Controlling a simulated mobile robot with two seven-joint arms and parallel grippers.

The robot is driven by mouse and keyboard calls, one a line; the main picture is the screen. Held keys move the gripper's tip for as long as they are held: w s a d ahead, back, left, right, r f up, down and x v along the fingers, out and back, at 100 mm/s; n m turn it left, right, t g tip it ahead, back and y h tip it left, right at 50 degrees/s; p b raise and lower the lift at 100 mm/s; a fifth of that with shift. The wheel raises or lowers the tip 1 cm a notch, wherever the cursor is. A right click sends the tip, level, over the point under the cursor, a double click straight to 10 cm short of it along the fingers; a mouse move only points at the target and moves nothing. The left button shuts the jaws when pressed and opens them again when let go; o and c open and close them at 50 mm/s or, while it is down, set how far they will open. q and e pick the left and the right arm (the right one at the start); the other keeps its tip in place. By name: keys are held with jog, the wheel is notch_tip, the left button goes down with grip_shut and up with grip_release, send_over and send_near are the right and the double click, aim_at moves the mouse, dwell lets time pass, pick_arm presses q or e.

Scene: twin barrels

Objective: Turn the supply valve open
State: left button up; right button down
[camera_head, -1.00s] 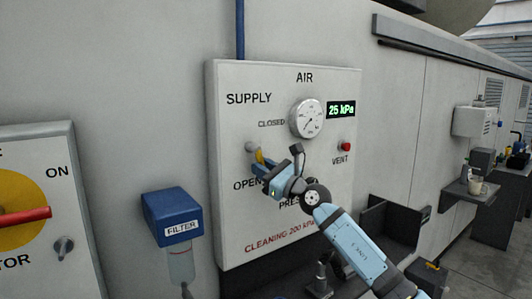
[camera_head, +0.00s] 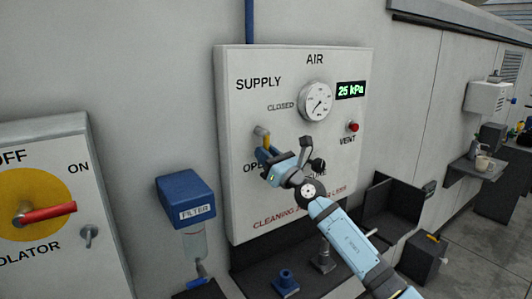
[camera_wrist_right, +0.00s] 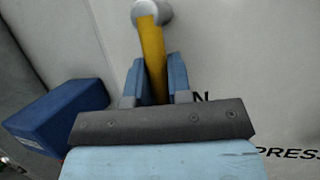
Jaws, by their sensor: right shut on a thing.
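The supply valve has a round metal hub (camera_wrist_right: 152,10) and a yellow handle (camera_wrist_right: 153,55) on the white AIR panel (camera_head: 240,200). In the head view the yellow handle (camera_head: 266,142) points down from the hub, toward the partly covered OPEN label. My right gripper (camera_head: 268,158) is shut on the handle. In the right wrist view its two blue fingers (camera_wrist_right: 158,78) stand either side of the handle's lower part. The gauge readout (camera_head: 350,90) shows 25 kPa. My left gripper is not in view.
A blue filter housing (camera_head: 186,197) hangs left of the panel. The isolator box (camera_head: 75,150) with a red handle (camera_head: 48,213) is farther left. The red vent button (camera_head: 353,127) is right of the gripper. Dark trays (camera_head: 390,205) stand below right.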

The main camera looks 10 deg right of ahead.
jog(key=c, duration=1.1)
grip_release()
jog(key=shift+o, duration=0.2)
jog(key=b+v, duration=0.1)
jog(key=v, duration=1.2)
jog(key=shift+s+d, duration=0.2)
jog(key=shift+s, duration=0.1)
jog(key=shift+f, duration=0.1)
